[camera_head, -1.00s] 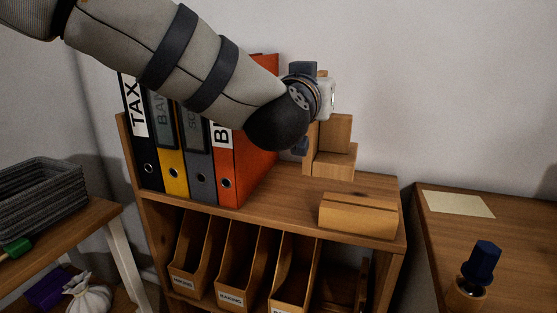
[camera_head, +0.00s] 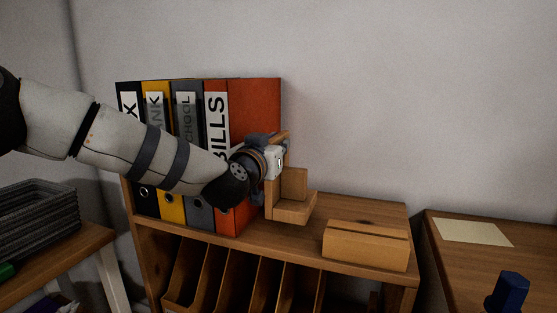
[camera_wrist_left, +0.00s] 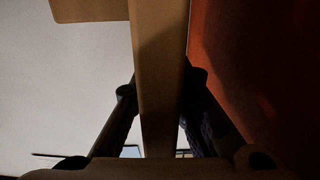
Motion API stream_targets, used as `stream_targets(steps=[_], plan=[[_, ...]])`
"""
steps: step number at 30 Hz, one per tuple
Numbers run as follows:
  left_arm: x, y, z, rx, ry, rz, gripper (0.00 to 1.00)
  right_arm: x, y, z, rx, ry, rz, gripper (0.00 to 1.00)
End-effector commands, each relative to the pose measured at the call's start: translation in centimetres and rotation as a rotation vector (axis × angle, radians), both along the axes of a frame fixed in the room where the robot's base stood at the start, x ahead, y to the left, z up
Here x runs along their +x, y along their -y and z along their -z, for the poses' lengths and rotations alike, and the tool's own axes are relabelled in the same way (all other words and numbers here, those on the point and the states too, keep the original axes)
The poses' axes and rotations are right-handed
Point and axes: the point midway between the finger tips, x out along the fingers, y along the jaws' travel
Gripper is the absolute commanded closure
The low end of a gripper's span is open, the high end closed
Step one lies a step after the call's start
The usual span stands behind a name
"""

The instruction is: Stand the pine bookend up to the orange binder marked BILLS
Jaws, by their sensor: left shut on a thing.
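The orange binder marked BILLS (camera_head: 258,105) stands upright at the right end of a row of binders on the shelf top. It also shows as a dark red face on the right of the left wrist view (camera_wrist_left: 245,60). My left gripper (camera_head: 273,155) is shut on the pine bookend (camera_head: 293,186), just right of the binder. The bookend is upright, with its foot and block to the right. In the left wrist view its board (camera_wrist_left: 158,50) runs between my fingers (camera_wrist_left: 160,85). Contact with the shelf is unclear.
A wooden box (camera_head: 365,246) lies on the shelf top (camera_head: 330,210) to the right of the bookend. Black, yellow and grey binders (camera_head: 188,100) stand left of the orange one. A side table with a paper sheet (camera_head: 472,232) is at right, a grey basket (camera_head: 40,218) at left.

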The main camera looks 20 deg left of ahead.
Motion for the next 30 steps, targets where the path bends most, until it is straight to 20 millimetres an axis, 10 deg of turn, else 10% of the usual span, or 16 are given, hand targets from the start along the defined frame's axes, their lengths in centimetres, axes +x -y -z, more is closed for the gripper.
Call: stream_targets(steps=[17,18,20,30], plan=[[-0.1,0.2,2.9,-0.001,0.002,0.002,1.0,-0.4,0.0,0.5,0.0,-0.013,-0.001,1.0],[-0.1,0.2,3.0,0.0,-0.003,0.002,0.76,-0.4,0.0,0.5,0.0,-0.013,-0.001,1.0],[-0.1,0.2,3.0,-0.001,-0.003,0.002,0.65,-0.4,0.0,0.5,0.0,-0.013,-0.001,1.0],[-0.1,0.1,2.5,-0.001,-0.001,0.002,0.65,-0.4,0.0,0.4,0.0,-0.012,-0.001,1.0]])
